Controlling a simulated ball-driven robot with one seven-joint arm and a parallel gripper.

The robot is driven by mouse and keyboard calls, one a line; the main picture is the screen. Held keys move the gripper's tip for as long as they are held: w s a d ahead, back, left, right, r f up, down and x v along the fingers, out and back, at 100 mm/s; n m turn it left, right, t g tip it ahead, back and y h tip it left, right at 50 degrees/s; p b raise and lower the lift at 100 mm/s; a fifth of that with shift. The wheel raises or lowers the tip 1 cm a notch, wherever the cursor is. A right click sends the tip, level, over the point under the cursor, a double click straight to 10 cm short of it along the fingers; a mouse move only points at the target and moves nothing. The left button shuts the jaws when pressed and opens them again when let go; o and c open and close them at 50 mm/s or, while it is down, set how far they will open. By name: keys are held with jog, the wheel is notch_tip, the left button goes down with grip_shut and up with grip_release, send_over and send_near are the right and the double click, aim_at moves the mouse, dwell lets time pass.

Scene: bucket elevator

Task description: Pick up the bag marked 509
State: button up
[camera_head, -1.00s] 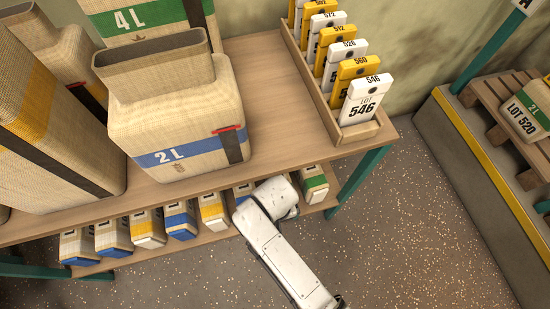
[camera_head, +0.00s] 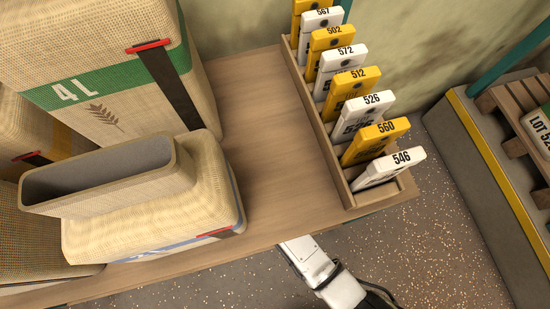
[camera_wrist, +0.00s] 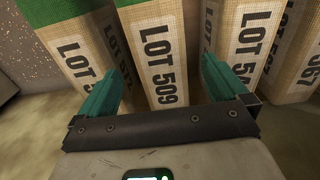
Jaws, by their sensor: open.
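The bag marked LOT 509 (camera_wrist: 155,52) stands upright in the middle of the wrist view, a tan woven bag with a green band at its top and a pale label. My gripper (camera_wrist: 161,75) is open, its two teal fingers spread to the left and right of this bag's front. It holds nothing, and I cannot tell whether the fingers reach past the bag's front face. In the head view the gripper and the bag are hidden under the shelf; only part of my arm shows below the shelf edge.
Neighbouring bags stand close on the left (camera_wrist: 75,50) and right (camera_wrist: 243,45), near the fingers. Above, the wooden shelf (camera_head: 265,140) bears large sacks, including a 4 L sack (camera_head: 110,85), and a rack (camera_head: 408,188) of numbered tags. A pallet (camera_head: 500,110) lies right.

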notch_tip(320, 180, down, 8)
jog(key=b, duration=0.3)
jog(key=shift+r, duration=0.25)
jog(key=shift+c, duration=0.4)
grip_shut()
jog(key=shift+w+r, duration=0.1)
jog(key=shift+r, duration=0.05)
dwell(0.4)
